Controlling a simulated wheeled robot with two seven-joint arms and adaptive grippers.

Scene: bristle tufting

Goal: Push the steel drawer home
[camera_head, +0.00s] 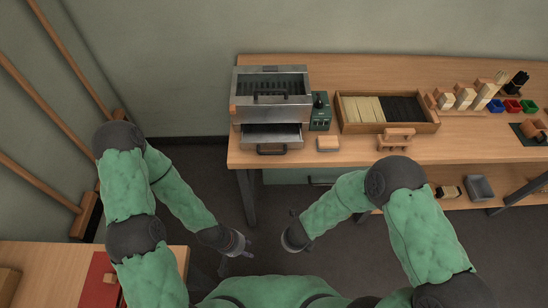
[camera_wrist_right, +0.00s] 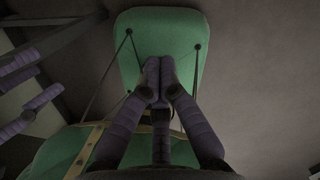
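The steel drawer (camera_head: 272,138) sticks out from the front of a steel machine (camera_head: 270,95) at the left end of the workbench. Its dark handle (camera_head: 272,150) hangs at the drawer's front, near the bench edge. My left gripper (camera_head: 240,252) is below and in front of the bench, well short of the drawer, with its fingers spread and empty. My right gripper (camera_head: 292,238) is also low in front of the bench, apart from the drawer. In the right wrist view its fingertips (camera_wrist_right: 158,72) meet with nothing visible between them. The drawer does not show there.
Right of the drawer are a small wooden block (camera_head: 328,143), a green control box (camera_head: 320,111) and a wooden tray (camera_head: 430,124) of bristle bundles. A wooden stand (camera_head: 396,139) is at the bench edge. A side table (camera_head: 40,257) stands lower left. Floor before the bench is clear.

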